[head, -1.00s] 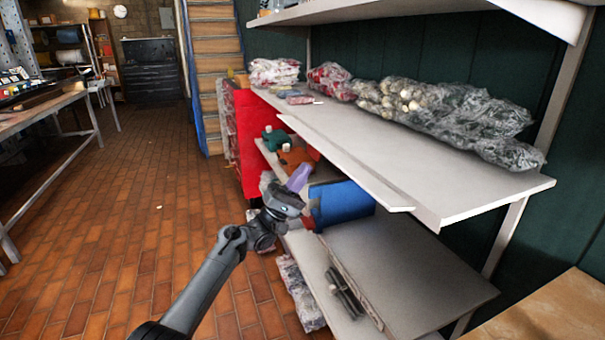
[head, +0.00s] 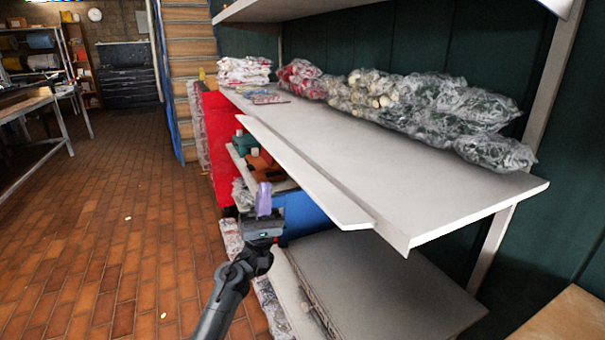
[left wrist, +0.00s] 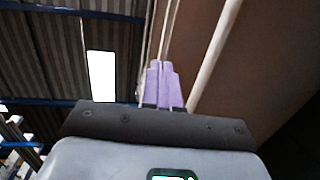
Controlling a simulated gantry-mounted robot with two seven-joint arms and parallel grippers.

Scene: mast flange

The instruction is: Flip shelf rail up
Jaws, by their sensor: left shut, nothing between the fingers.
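The shelf rail (head: 300,172) is a long pale strip along the front edge of the middle shelf (head: 400,185). It lies almost flat, sticking out toward the aisle. My left gripper (head: 264,198) has purple fingers, shut and empty, pointing up. In the head view it is below and in front of the rail, apart from it as far as I can tell. In the left wrist view the shut fingers (left wrist: 163,85) point up beside a pale long edge (left wrist: 214,50), likely the rail, and a brown underside. My right gripper is not in view.
Bagged goods (head: 430,108) lie along the back of the middle shelf. A blue bin (head: 305,215) stands on the level below, behind my gripper. A lower shelf (head: 390,290) is mostly bare. The tiled floor (head: 110,240) at left is open.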

